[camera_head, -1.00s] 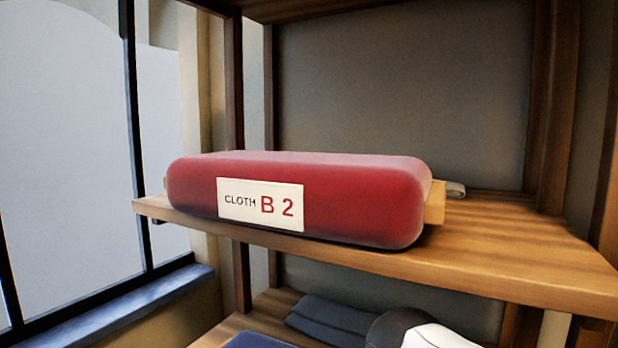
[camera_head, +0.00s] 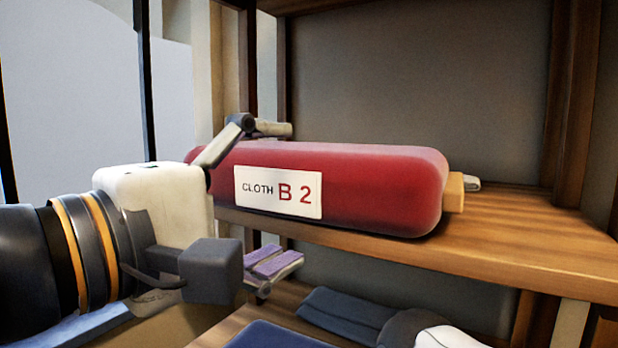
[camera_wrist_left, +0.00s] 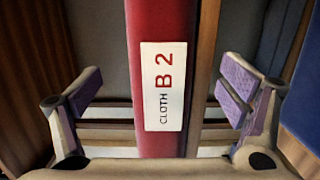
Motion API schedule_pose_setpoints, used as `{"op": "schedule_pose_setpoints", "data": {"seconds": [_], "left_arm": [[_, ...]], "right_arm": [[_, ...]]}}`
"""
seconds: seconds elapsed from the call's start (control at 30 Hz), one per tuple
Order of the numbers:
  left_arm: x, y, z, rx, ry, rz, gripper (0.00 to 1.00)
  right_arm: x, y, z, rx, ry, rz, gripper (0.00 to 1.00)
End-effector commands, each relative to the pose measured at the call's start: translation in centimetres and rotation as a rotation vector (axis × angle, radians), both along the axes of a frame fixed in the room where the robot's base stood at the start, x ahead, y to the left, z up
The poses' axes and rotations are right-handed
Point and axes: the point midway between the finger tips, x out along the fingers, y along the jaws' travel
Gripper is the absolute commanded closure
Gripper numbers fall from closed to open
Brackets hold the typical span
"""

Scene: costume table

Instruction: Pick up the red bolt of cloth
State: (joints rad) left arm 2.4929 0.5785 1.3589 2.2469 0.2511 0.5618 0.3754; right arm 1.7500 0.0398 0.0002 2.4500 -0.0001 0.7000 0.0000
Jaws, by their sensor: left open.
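The red bolt of cloth (camera_head: 375,190) lies lengthwise on a wooden shelf, with a white label reading "CLOTH B 2" on its front. A pale wooden core end shows at its right. My left gripper (camera_head: 270,195) is open at the left part of the bolt, one finger above it and the other below the shelf edge. In the left wrist view, the bolt (camera_wrist_left: 152,25) runs between the two spread, purple-padded fingers (camera_wrist_left: 164,92), with visible gaps on both sides. The bolt's left end is partly hidden by my gripper. My right gripper does not show.
The wooden shelf (camera_head: 530,235) has bare room to the right of the bolt. A small grey thing (camera_head: 472,183) sits behind the core end. Dark folded cloths (camera_head: 345,312) lie on the shelf below. Wooden posts and a back panel enclose the shelf; a window is at left.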

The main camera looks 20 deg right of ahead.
Motion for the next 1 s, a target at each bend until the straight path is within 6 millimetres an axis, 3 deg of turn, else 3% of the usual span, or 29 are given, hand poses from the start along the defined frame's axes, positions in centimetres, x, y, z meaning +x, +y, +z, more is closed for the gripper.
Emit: {"op": "schedule_pose_setpoints", "data": {"seconds": [0.13, 0.37, 0.73, 1.0], "left_arm": [[1.1, -1.9, -0.2, 0.001, 0.002, 0.000, 0.10], [1.2, -2.0, -0.1, 0.001, -0.001, 0.001, 0.10], [1.2, -2.0, -0.1, 0.001, -0.001, 0.001, 0.94], [1.2, -1.9, 0.6, -0.004, -0.013, 0.004, 0.95]], "right_arm": [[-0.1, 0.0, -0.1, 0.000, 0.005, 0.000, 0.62], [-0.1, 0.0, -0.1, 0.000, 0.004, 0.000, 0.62], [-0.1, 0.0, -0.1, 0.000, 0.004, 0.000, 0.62], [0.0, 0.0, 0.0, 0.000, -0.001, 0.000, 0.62]]}}
